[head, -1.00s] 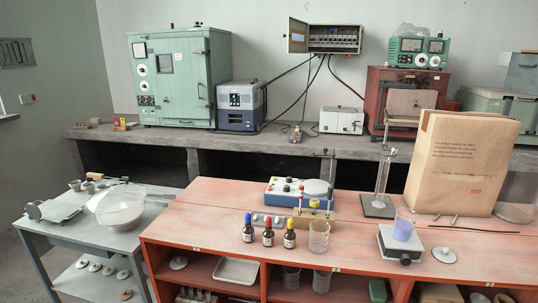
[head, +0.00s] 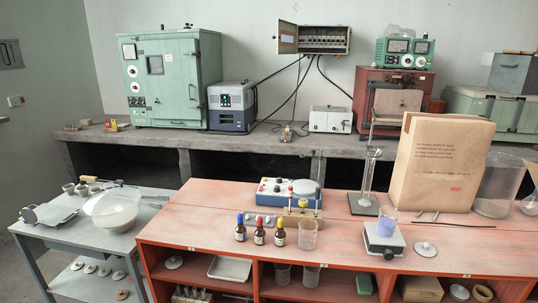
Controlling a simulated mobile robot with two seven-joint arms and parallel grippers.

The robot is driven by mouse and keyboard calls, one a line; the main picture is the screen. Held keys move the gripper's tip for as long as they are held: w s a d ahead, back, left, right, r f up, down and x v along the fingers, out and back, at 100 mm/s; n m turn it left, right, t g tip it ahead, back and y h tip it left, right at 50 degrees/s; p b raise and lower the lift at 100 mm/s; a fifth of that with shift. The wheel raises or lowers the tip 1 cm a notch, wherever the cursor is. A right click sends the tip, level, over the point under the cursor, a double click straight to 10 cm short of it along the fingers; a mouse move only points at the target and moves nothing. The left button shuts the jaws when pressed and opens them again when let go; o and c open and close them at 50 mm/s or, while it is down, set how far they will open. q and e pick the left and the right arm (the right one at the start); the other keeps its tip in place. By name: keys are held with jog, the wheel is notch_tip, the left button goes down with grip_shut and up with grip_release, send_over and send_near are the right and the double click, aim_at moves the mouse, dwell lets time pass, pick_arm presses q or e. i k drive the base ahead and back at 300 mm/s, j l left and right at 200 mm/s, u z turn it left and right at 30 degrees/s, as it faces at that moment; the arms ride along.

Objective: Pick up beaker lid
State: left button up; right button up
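A small, flat, round white lid with a knob (head: 425,249) lies on the orange bench top in the head view, near the front edge at the right. It is just right of a small white square stirrer or hotplate (head: 384,242). A beaker with blue-violet liquid (head: 387,223) stands on that device, and no lid shows on it. Neither of my grippers is in view.
Three dropper bottles (head: 260,232) and an empty beaker (head: 307,236) stand left of the stirrer. A stand with a glass cylinder (head: 366,180), a large paper bag (head: 440,165) and a thin black rod (head: 462,226) are behind. The bench top right of the lid is clear.

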aim_at(425, 250)
jog(key=z, duration=1.3)
jog(key=i+l+u, duration=0.1)
jog(key=l, duration=0.25)
jog(key=i+l, duration=0.25)
jog(key=i+l+u, duration=0.15)
jog(key=l, duration=0.3)
jog(key=i+l, duration=0.15)
jog(key=l, duration=0.2)
jog(key=u, duration=0.05)
